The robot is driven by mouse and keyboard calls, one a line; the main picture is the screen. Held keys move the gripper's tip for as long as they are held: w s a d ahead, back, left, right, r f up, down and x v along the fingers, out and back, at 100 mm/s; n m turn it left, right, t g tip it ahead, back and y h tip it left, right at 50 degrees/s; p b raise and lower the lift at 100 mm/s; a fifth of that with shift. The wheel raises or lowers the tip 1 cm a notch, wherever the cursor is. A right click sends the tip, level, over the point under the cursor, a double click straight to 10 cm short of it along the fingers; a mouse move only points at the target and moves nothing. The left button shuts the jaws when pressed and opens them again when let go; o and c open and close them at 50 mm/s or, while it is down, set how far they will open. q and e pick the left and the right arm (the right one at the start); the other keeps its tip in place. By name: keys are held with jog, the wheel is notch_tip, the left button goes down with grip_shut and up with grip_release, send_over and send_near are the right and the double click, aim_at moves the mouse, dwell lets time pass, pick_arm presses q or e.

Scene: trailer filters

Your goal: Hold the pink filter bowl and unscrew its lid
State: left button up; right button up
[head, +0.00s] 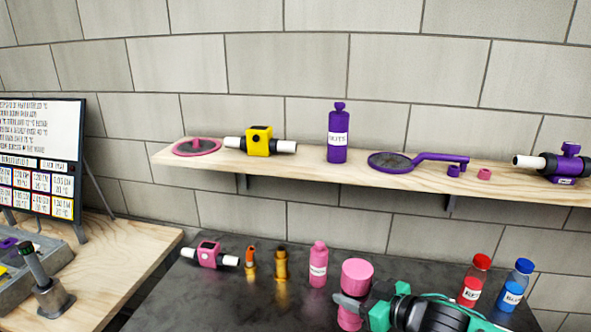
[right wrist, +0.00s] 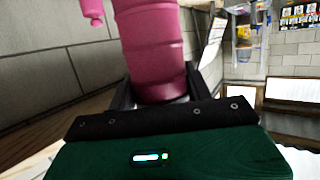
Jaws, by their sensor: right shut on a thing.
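The pink filter bowl (head: 350,319) stands upright at the front of the dark worktop, with its wide pink lid (head: 357,272) on top. My right gripper (head: 352,303) reaches in from the right and is shut on the bowl just below the lid. In the right wrist view the ribbed pink bowl (right wrist: 152,50) sits between the two dark fingers of the right gripper (right wrist: 158,92). My left gripper is not in view.
A pink bottle (head: 318,265) stands close left of the bowl. Brass fittings (head: 281,264) and a pink valve (head: 209,254) are farther left. Red (head: 474,280) and blue (head: 516,285) bottles stand right. A wooden shelf (head: 300,165) with filter parts hangs above.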

aim_at(343, 311)
jog(key=shift+m+h, duration=0.3)
jog(key=shift+m, duration=0.1)
jog(key=s+a+f, duration=0.2)
jog(key=s+a, duration=0.1)
jog(key=shift+s+d+f+m+t+h, duration=0.1)
jog(key=shift+s+f+m+t+h, duration=0.3)
jog(key=shift+s+m+h, duration=0.15)
jog(key=shift+s+f+m+t+h, duration=0.25)
jog(key=shift+s+m+t+h, duration=0.15)
jog(key=shift+s, duration=0.25)
jog(key=s+d+f+m+t+h, duration=0.1)
jog(key=s+d+f+m+h, duration=0.2)
jog(key=s+d+m+h, duration=0.2)
jog(key=s+d+h, duration=0.1)
jog(key=d+h, duration=0.1)
jog(key=d, duration=0.1)
jog(key=shift+d+f+t, duration=0.2)
jog(key=shift+t, duration=0.2)
